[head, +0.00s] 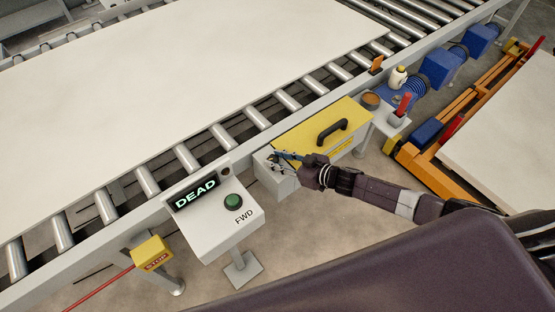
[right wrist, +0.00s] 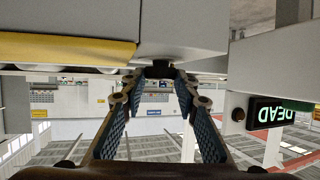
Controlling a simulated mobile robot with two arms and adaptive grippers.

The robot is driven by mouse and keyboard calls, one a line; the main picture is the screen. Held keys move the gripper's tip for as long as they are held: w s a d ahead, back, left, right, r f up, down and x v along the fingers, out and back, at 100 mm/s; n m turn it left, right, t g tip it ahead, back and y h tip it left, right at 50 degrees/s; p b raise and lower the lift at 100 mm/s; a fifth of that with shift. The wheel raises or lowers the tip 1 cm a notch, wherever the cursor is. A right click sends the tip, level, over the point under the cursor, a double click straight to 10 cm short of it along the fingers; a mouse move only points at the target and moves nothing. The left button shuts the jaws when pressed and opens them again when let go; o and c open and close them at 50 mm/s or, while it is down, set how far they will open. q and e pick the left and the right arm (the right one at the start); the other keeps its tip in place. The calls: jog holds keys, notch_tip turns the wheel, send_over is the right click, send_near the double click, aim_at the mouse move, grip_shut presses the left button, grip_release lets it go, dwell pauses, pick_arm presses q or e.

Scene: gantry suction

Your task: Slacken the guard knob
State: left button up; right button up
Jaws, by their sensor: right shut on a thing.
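The guard is a yellow cover (head: 300,136) with a black handle (head: 332,131), on a grey box (head: 276,180) beside the conveyor. My right gripper (head: 279,157) is at the left end of this box, its blue-padded fingers pointing left. In the right wrist view its fingers (right wrist: 160,78) are closed around a small dark knob (right wrist: 160,70) against a grey face. In the head view the knob is too small or covered to make out. A yellow edge (right wrist: 65,48) shows at left in the wrist view. My left gripper is not in view.
A control box (head: 215,224) with a lit "DEAD" display (head: 195,193) and green button (head: 232,202) stands left of the gripper. A roller conveyor (head: 187,158) carries a large white sheet (head: 180,75). A white bottle (head: 398,77) and a red-handled item (head: 402,106) stand right of the guard.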

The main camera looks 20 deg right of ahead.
jog(key=o, duration=1.1)
jog(key=shift+o, duration=0.2)
jog(key=v, duration=1.2)
jog(key=shift+d+f, duration=0.1)
